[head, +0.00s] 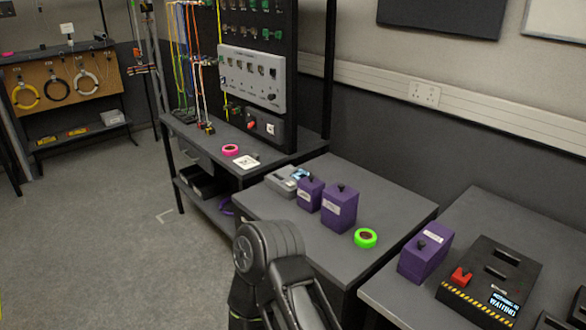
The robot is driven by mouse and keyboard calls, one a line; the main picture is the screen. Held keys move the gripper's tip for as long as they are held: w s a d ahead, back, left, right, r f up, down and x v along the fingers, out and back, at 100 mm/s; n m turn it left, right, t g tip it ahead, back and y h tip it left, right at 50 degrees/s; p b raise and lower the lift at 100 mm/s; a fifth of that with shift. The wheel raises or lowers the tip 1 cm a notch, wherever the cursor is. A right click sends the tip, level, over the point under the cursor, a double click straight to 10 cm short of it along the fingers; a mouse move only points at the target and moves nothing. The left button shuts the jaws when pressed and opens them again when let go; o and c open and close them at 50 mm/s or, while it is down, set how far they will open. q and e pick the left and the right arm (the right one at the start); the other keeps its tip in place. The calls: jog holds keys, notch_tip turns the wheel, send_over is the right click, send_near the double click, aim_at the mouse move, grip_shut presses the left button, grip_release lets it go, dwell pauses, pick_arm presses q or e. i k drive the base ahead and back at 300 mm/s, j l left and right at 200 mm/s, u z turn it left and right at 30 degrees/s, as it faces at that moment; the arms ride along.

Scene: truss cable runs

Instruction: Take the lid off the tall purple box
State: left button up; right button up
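Three purple boxes with white labels and black knobs on top are in the head view. One purple box (339,210) stands on the middle grey table and looks taller than the smaller purple box (310,195) just left of it. A third, wider purple box (424,256) stands on the right-hand table. The knobs sit on top of the boxes, and the tops look closed; the lid seams are too small to make out. A dark link of my arm rises at the bottom centre, in front of the middle table. Neither of my grippers shows.
On the middle table (390,205) are a grey device (283,181) and a green tape roll (365,238). A black device with a red switch (490,280) stands on the right table. A bench with a cable panel (252,78) is behind left. Open floor (100,230) lies left.

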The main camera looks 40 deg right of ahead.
aim_at(342, 192)
jog(key=i, duration=1.75)
jog(key=z, duration=3.7)
